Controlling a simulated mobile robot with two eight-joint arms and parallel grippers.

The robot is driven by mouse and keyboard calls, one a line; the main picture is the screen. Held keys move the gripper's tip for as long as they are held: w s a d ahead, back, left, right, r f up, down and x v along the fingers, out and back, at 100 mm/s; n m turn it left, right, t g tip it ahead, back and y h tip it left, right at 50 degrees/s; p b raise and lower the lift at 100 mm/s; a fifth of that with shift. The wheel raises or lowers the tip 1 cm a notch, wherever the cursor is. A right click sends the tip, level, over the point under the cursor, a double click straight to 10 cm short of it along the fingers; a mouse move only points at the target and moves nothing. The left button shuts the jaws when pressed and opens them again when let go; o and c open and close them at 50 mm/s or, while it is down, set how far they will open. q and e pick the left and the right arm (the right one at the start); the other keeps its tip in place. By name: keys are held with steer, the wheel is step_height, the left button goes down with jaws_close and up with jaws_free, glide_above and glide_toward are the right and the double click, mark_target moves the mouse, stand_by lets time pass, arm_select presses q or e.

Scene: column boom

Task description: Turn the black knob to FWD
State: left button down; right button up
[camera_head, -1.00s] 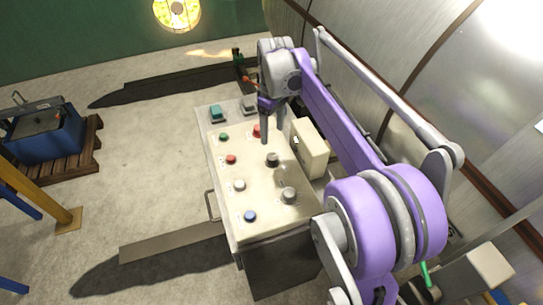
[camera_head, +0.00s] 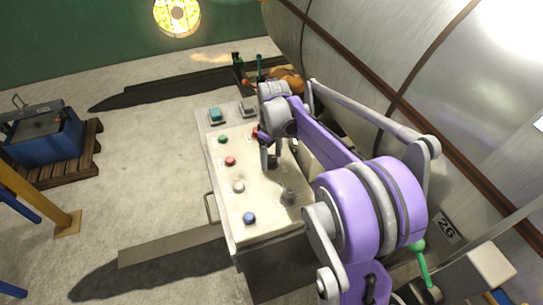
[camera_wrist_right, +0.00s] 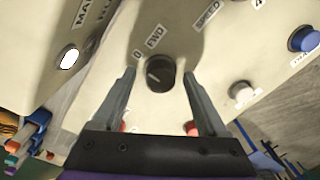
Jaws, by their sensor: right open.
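The black knob (camera_wrist_right: 160,73) is round and sits on the pale control panel (camera_wrist_right: 215,70). A thin light mark shows on its left part in the right wrist view. The labels "0" and "FWD" (camera_wrist_right: 154,37) are printed beside it. My right gripper (camera_wrist_right: 159,72) is open, with one finger on each side of the knob and a gap visible on both sides. In the head view the right gripper (camera_head: 270,162) is low over the middle of the panel and mostly hides the knob. My left gripper is not in view.
The panel also carries a blue button (camera_head: 249,217), a white button (camera_head: 238,187), a red button (camera_head: 230,161), a green button (camera_head: 223,139) and a grey knob (camera_head: 289,197). A large metal cylinder (camera_head: 450,110) stands close on the right.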

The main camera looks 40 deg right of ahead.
steer(key=shift+c, duration=0.2)
jaws_close()
steer(key=shift+m, duration=0.4)
steer(key=m, duration=0.3)
steer(key=shift+m, duration=0.4)
steer(key=shift+m+b, duration=0.4)
steer(key=shift+m, duration=1.8)
steer(key=shift+o, duration=0.2)
jaws_free()
